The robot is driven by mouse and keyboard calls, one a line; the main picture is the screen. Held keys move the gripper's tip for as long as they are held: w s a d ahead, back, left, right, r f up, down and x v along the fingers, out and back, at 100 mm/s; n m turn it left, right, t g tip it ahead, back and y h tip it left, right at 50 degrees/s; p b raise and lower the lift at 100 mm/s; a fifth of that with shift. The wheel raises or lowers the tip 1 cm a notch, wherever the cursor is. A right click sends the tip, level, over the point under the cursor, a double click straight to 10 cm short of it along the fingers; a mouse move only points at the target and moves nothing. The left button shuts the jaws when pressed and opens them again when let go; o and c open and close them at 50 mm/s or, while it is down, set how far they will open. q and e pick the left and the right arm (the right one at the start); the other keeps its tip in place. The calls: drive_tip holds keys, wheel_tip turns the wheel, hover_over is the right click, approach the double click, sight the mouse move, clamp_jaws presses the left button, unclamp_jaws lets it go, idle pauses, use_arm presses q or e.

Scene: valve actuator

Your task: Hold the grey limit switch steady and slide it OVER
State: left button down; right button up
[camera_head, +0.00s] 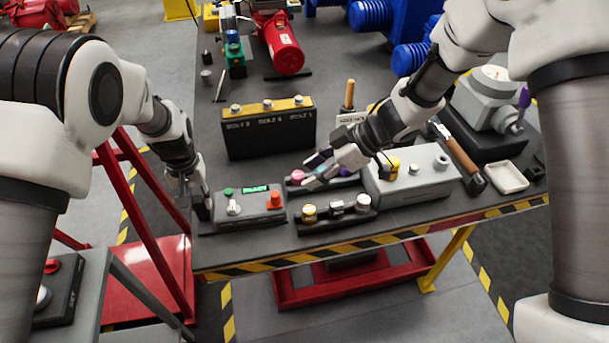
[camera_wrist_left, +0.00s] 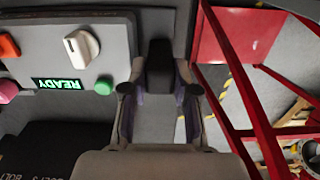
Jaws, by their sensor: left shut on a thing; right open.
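My left gripper (camera_head: 192,192) is at the left end of the table, beside the grey control box (camera_head: 245,213). In the left wrist view it is shut on a small dark grey block (camera_wrist_left: 160,65), which looks like the limit switch. The block stands against the box's side edge; whether they touch I cannot tell. In the head view the block (camera_head: 203,208) is partly hidden by the fingers. My right gripper (camera_head: 313,172) is open over the table's middle, near a pink knob (camera_head: 297,176) on a dark base. I cannot tell whether it touches the knob.
The box has a green READY display (camera_head: 255,189), a white knob and an orange button. A black bolt bin (camera_head: 268,130) stands behind it. A dark tray with a yellow piece (camera_head: 309,213) and a light box (camera_head: 410,183) lie right. A red frame (camera_head: 150,200) stands left.

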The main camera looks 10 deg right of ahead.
use_arm(q)
drive_tip(key=c, duration=0.8)
unclamp_jaws()
drive_tip(key=shift+r, duration=0.15)
